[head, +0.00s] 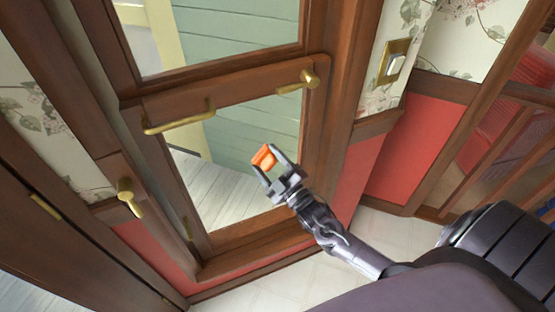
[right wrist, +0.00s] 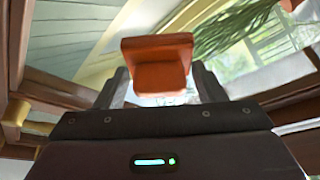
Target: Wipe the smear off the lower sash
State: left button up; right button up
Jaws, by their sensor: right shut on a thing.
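The lower sash (head: 230,87) is a brown wooden frame around a pane of glass (head: 262,122). Pale green siding and grey boards show through the glass. I cannot make out a smear on it. My right gripper (head: 269,163) is in front of the lower pane, toward its right side. It is shut on an orange block (head: 264,156), perhaps a sponge. In the right wrist view the block (right wrist: 157,62) sits between the two fingers with its broad end facing away from me. I cannot tell whether it touches the glass. My left gripper is not in view.
A switch plate (head: 393,62) is on the floral wall at the right. Pale floor tiles (head: 395,235) lie below.

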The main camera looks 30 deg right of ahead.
jog(key=shift+w+a+r, duration=0.15)
jog(key=shift+a+r, duration=0.05)
jog(key=shift+a, duration=0.7)
jog(key=shift+w+a+f, duration=0.1)
jog(key=shift+w+a, duration=0.1)
jog(key=shift+a, duration=1.65)
jog(key=shift+w+a, duration=0.2)
jog(key=shift+a, duration=1.15)
jog(key=shift+w+a, duration=0.15)
jog(key=shift+a, duration=1.15)
jog(key=shift+s+p, duration=0.35)
jog(key=shift+s, duration=0.1)
jog(key=shift+s+a+p, duration=0.2)
jog(key=shift+s+p, duration=0.3)
jog(key=shift+s, duration=0.75)
jog(key=shift+s+a+p, duration=0.15)
jog(key=shift+s+p, duration=0.35)
jog(key=shift+s, duration=0.75)
